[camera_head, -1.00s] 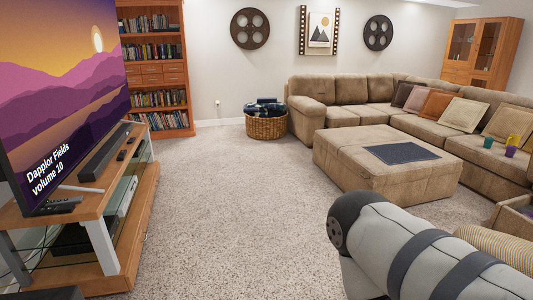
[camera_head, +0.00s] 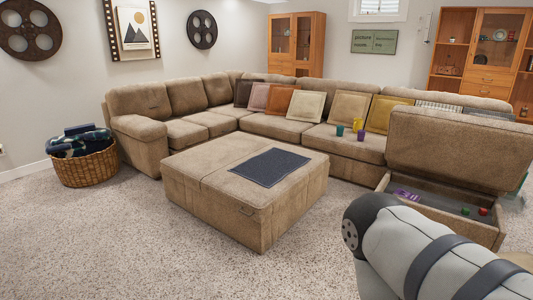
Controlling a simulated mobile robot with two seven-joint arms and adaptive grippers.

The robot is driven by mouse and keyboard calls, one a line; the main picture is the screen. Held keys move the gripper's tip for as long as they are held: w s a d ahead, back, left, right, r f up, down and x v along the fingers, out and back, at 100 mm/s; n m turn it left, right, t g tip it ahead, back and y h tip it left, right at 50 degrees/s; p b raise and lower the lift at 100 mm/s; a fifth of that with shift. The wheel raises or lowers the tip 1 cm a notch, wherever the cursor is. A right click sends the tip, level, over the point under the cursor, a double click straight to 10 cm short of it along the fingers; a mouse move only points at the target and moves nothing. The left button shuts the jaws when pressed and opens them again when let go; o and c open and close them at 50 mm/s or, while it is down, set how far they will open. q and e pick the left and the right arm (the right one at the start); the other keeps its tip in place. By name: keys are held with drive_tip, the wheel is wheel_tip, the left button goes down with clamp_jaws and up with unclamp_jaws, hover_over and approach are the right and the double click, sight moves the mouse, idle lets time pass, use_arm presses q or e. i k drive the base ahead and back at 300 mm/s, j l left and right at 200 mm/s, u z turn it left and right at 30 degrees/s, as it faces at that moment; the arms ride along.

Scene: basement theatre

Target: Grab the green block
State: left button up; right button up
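An open storage compartment (camera_head: 440,211) in the sofa's chaise at the right holds small items. A small dark green item (camera_head: 465,211) lies in it and may be the green block, but it is too small to tell its shape. A small red item (camera_head: 483,211) lies beside it, and a flat purple thing (camera_head: 405,195) lies at the left end. My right arm shows at the lower right, in front of the compartment's near side. Neither of my grippers is in view.
A large beige ottoman (camera_head: 230,205) with a dark mat (camera_head: 270,167) stands in the middle. The raised chaise lid (camera_head: 455,150) stands behind the compartment. Cups (camera_head: 357,124) stand on the sofa (camera_head: 285,128). A wicker basket (camera_head: 88,169) is at the left. The front carpet is clear.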

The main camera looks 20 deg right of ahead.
sight(465, 211)
drive_tip(key=i+l+z, duration=0.1)
drive_tip(key=i+z, duration=0.2)
drive_tip(key=i, duration=0.25)
drive_tip(key=i+z, duration=0.3)
drive_tip(key=i, duration=0.25)
drive_tip(key=i+j+z, duration=0.15)
drive_tip(key=i+z, duration=0.15)
drive_tip(key=i, duration=0.25)
drive_tip(key=i+j+z, duration=0.3)
drive_tip(key=i, duration=0.25)
drive_tip(key=i+l+z, duration=0.4)
drive_tip(key=i+z, duration=0.85)
drive_tip(key=i+j+z, duration=0.2)
drive_tip(key=i+z, duration=0.2)
drive_tip(key=i, duration=0.15)
drive_tip(key=i+l, duration=0.15)
drive_tip(key=i, duration=0.35)
drive_tip(key=i+l, duration=0.2)
drive_tip(key=i, duration=0.35)
drive_tip(key=i+l+z, duration=0.1)
drive_tip(key=i, duration=0.4)
